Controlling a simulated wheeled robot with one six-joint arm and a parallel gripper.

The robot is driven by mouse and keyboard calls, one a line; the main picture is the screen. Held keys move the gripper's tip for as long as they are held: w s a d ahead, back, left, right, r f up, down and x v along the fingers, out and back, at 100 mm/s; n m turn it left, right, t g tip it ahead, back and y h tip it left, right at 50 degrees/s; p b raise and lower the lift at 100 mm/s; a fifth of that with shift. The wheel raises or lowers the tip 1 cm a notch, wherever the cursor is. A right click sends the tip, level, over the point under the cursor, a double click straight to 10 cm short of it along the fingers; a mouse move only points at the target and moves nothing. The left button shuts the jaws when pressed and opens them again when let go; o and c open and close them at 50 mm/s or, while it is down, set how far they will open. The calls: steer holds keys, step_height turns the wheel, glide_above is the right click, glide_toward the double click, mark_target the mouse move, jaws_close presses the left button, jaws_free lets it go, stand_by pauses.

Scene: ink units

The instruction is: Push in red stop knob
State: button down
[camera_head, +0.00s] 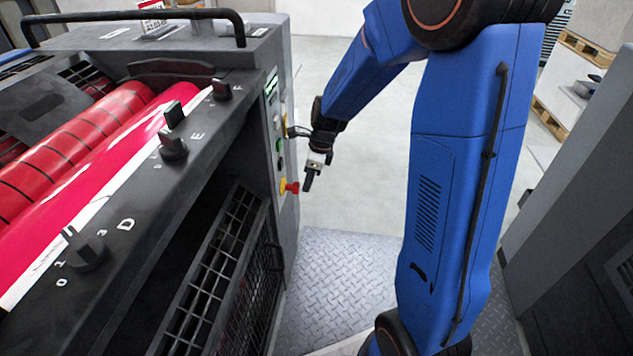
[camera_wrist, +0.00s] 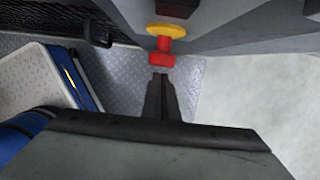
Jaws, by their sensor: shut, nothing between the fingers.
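The red stop knob (camera_head: 292,187) sticks out from a yellow base on the side control panel of the press, low on the panel. In the wrist view the red knob (camera_wrist: 162,58) stands out from its round yellow base (camera_wrist: 166,30). My gripper (camera_head: 309,183) is shut and empty, a little to the right of the knob in the head view. In the wrist view the gripper's fingertips (camera_wrist: 160,77) lie just below the knob in the picture, with a small gap between them.
Other buttons (camera_head: 279,145) sit above the knob on the panel (camera_head: 283,165). A black grille guard (camera_head: 225,265) with a handle is on the press side below. The tread-plate floor (camera_head: 340,275) is clear. A grey cabinet (camera_head: 575,210) stands at the right.

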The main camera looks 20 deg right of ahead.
steer(key=shift+w+a, duration=0.15)
steer(key=shift+a, duration=0.1)
